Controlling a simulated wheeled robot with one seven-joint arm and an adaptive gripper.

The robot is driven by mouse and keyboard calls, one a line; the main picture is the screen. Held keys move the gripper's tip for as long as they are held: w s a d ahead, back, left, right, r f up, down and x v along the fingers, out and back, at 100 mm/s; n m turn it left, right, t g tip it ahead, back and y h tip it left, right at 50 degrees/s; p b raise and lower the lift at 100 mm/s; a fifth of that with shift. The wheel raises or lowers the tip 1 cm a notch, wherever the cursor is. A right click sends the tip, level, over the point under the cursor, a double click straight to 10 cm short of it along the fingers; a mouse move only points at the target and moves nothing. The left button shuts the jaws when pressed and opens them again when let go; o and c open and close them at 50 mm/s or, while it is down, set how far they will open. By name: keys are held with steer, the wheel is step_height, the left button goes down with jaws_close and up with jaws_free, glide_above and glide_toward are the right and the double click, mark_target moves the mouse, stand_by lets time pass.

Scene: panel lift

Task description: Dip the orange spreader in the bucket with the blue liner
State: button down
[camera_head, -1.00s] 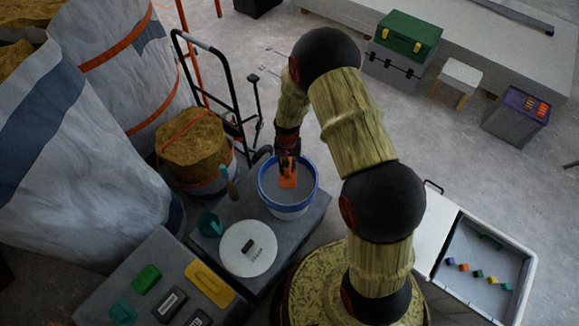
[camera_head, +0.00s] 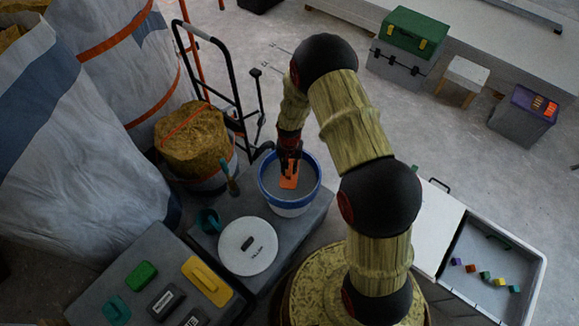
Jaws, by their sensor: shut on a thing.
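The bucket with the blue liner (camera_head: 290,208) stands on a dark grey stand beside my arm, its blue rim showing and grey material inside. My gripper (camera_head: 289,164) points down over the bucket opening. It is shut on the orange spreader (camera_head: 288,181), which hangs below the fingers within the bucket's rim as seen from above. I cannot tell whether the spreader's lower edge touches the grey material.
A white round lid (camera_head: 248,246) and a teal scoop (camera_head: 208,221) lie beside the bucket. Coloured blocks and a yellow float (camera_head: 207,281) lie on a dark case. A black hand truck (camera_head: 235,95) and large bags stand behind. A white cooler (camera_head: 492,265) is at right.

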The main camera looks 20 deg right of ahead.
step_height(320, 180, down, 6)
steer(key=b, duration=0.3)
stand_by(1.1)
steer(key=shift+r+p, duration=3.55)
steer(key=shift+r, duration=1.8)
